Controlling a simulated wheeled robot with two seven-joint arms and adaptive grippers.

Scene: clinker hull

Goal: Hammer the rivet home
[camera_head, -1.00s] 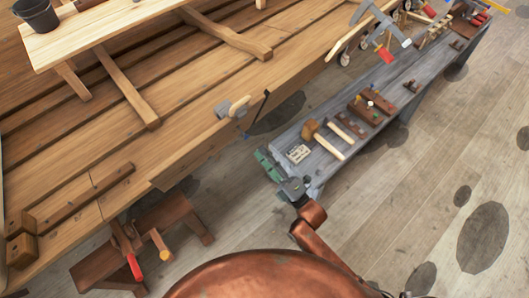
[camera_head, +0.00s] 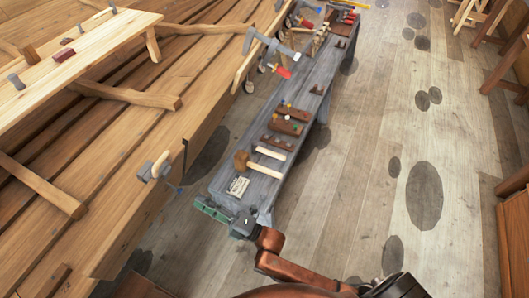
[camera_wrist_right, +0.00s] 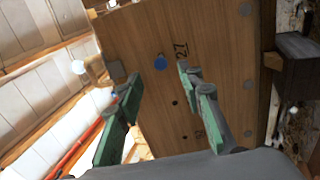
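My right gripper (camera_head: 211,210) reaches up from the lower middle of the head view, at the near end of a grey bench. In the right wrist view its two green fingers (camera_wrist_right: 158,82) are apart with nothing between them. Beyond them is a wooden board face with a small blue round spot (camera_wrist_right: 160,62), possibly the rivet head; I cannot tell whether it stands out. Dark holes and grey round heads (camera_wrist_right: 247,86) also show there. A mallet (camera_head: 242,161) with a block head and pale handle lies on the bench. My left gripper is out of view.
The planked hull (camera_head: 125,180) fills the left, with a grey clamp (camera_head: 155,167) at its edge. The grey bench (camera_head: 311,103) carries wooden blocks (camera_head: 285,126), a white card (camera_head: 237,186) and several tools. The floor right of the bench is mostly clear.

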